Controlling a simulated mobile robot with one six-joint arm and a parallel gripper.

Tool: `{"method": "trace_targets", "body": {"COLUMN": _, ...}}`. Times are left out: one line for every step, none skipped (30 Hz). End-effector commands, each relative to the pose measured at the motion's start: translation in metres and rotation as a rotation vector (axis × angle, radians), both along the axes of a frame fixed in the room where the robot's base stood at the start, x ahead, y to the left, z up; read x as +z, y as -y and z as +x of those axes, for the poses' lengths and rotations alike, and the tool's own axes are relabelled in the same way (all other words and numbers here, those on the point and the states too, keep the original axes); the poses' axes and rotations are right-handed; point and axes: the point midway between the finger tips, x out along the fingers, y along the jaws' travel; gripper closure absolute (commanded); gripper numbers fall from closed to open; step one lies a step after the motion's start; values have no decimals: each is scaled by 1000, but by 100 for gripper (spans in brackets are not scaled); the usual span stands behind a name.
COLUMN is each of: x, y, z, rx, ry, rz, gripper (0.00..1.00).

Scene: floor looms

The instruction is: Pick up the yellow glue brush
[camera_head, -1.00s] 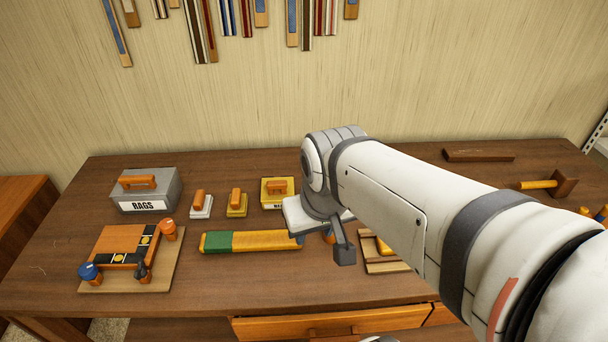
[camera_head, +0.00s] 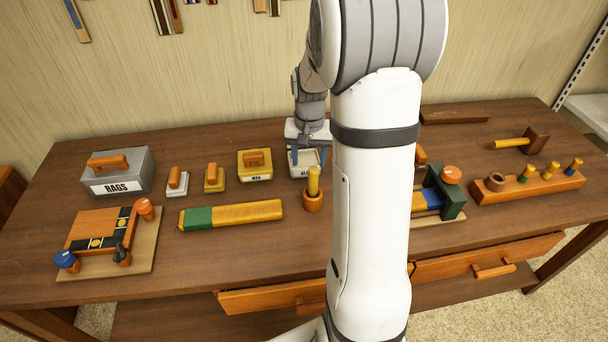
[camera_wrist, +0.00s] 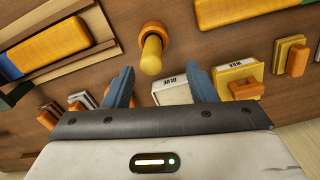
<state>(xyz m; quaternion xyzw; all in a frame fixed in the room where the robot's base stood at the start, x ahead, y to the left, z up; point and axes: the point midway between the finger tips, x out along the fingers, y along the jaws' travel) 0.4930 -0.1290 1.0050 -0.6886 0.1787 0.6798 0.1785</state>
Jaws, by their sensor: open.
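The yellow glue brush (camera_head: 313,181) stands upright in a small round orange-brown pot (camera_head: 313,203) on the bench, in front of the box marked GLUE (camera_head: 299,170). In the wrist view the brush (camera_wrist: 151,54) shows nearly end-on, just beyond and between the fingertips, with its pot (camera_wrist: 152,32) around its base. My gripper (camera_head: 310,154) points down behind the brush, above the GLUE box. Its two blue fingers are open and empty in the wrist view (camera_wrist: 160,76). They appear apart from the brush. My arm hides part of the bench to the right.
A yellow box marked WAX (camera_head: 255,165) stands left of the GLUE box. A green and yellow block (camera_head: 232,214) lies left of the pot. A grey RAGS box (camera_head: 118,172) is farther left. A wooden rack with pegs (camera_head: 528,186) stands at right.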

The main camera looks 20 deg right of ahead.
Motion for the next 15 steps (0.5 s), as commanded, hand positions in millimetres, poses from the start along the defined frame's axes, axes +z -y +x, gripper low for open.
{"method": "trace_targets", "body": {"x": -6, "y": 4, "z": 3, "rx": -13, "ry": -7, "rz": 2, "gripper": 48}}
{"method": "trace_targets", "body": {"x": -8, "y": 6, "z": 5, "rx": -17, "ry": -9, "rz": 3, "gripper": 48}}
{"method": "trace_targets", "body": {"x": -11, "y": 8, "z": 6, "rx": -22, "ry": -12, "rz": 4, "gripper": 48}}
{"method": "trace_targets", "body": {"x": -13, "y": 8, "z": 6, "rx": -25, "ry": -14, "rz": 5, "gripper": 48}}
{"method": "trace_targets", "body": {"x": -15, "y": 9, "z": 7, "rx": -27, "ry": -14, "rz": 5, "gripper": 48}}
{"method": "trace_targets", "body": {"x": -19, "y": 10, "z": 7, "rx": -28, "ry": -15, "rz": 4, "gripper": 48}}
{"method": "trace_targets", "body": {"x": -22, "y": 10, "z": 7, "rx": -29, "ry": -16, "rz": 5, "gripper": 48}}
{"method": "trace_targets", "body": {"x": -26, "y": 10, "z": 7, "rx": -29, "ry": -17, "rz": 5, "gripper": 48}}
{"method": "trace_targets", "body": {"x": -30, "y": 10, "z": 7, "rx": -29, "ry": -17, "rz": 5, "gripper": 48}}
{"method": "trace_targets", "body": {"x": -33, "y": 10, "z": 7, "rx": -29, "ry": -16, "rz": 5, "gripper": 48}}
{"method": "trace_targets", "body": {"x": -36, "y": 10, "z": 6, "rx": -29, "ry": -16, "rz": 5, "gripper": 48}}
{"method": "trace_targets", "body": {"x": -41, "y": 11, "z": 6, "rx": -29, "ry": -16, "rz": 5, "gripper": 48}}
{"method": "trace_targets", "body": {"x": -44, "y": 11, "z": 6, "rx": -29, "ry": -16, "rz": 5, "gripper": 48}}
{"method": "trace_targets", "body": {"x": -47, "y": 12, "z": 5, "rx": -30, "ry": -18, "rz": 6, "gripper": 48}}
{"method": "trace_targets", "body": {"x": -52, "y": 13, "z": 4, "rx": -30, "ry": -17, "rz": 5, "gripper": 48}}
